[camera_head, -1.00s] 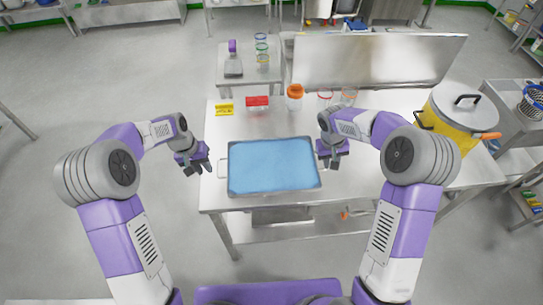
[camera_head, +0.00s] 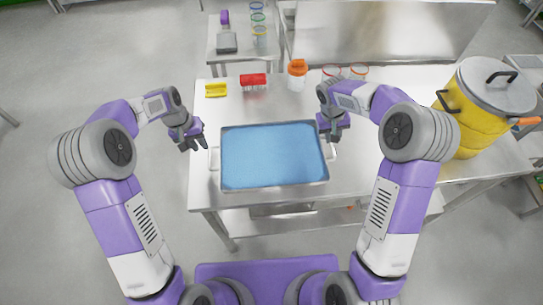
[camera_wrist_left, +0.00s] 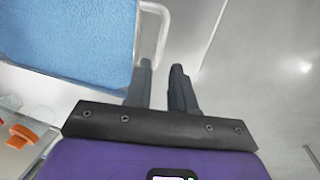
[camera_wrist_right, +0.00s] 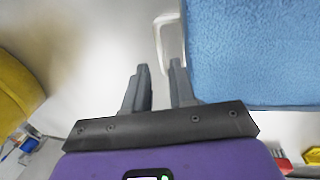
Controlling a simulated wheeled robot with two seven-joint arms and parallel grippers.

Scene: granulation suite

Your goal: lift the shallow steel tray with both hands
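The shallow steel tray (camera_head: 222,188), with a blue surface filling its inside, lies flat on the steel table. It has a thin loop handle at each short side. My left gripper (camera_head: 200,140) is open beside the left handle (camera_head: 214,158). In the left wrist view that handle (camera_wrist_left: 164,35) lies just ahead of the fingers (camera_wrist_left: 162,72), its outer bar lined up with their gap. My right gripper (camera_head: 333,136) is open by the right handle. In the right wrist view this handle (camera_wrist_right: 158,40) lies ahead of the fingers (camera_wrist_right: 159,72), near the right one. Contact cannot be told.
A yellow pot (camera_head: 474,125) stands on the table's right side. An orange-lidded jar (camera_head: 297,78), a red item (camera_head: 253,80), a yellow item (camera_head: 216,90) and clear beakers (camera_head: 359,72) stand behind the tray. Bare table (camera_head: 300,103) lies between them and the tray.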

